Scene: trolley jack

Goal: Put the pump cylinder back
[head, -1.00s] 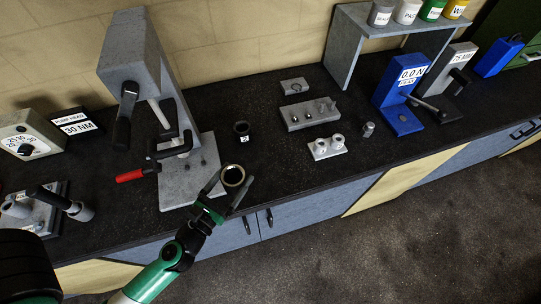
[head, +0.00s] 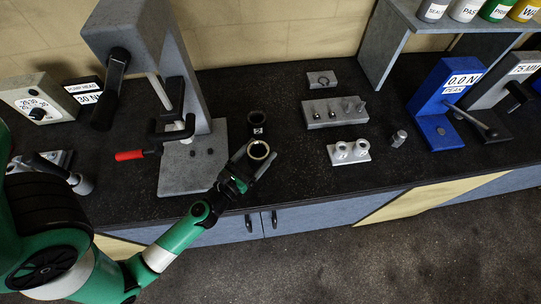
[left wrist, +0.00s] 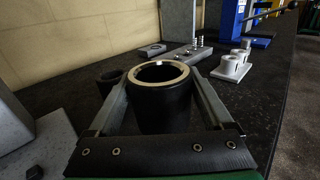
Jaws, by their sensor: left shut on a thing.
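The pump cylinder (head: 258,150) is a black, open-topped sleeve with a pale brass rim. It also shows in the left wrist view (left wrist: 160,105), upright, with its bore facing up. My left gripper (head: 256,160) is shut on it, one finger on each side. In the left wrist view the gripper (left wrist: 160,100) hides part of its sides. My right gripper is not in view.
A grey press (head: 190,172) with a red-handled lever (head: 130,155) stands left of the cylinder. Grey blocks with small parts (head: 333,113) and a block with two pale rings (head: 349,152) lie to the right. Blue (head: 440,105) and grey testers stand further right. Bench between is clear.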

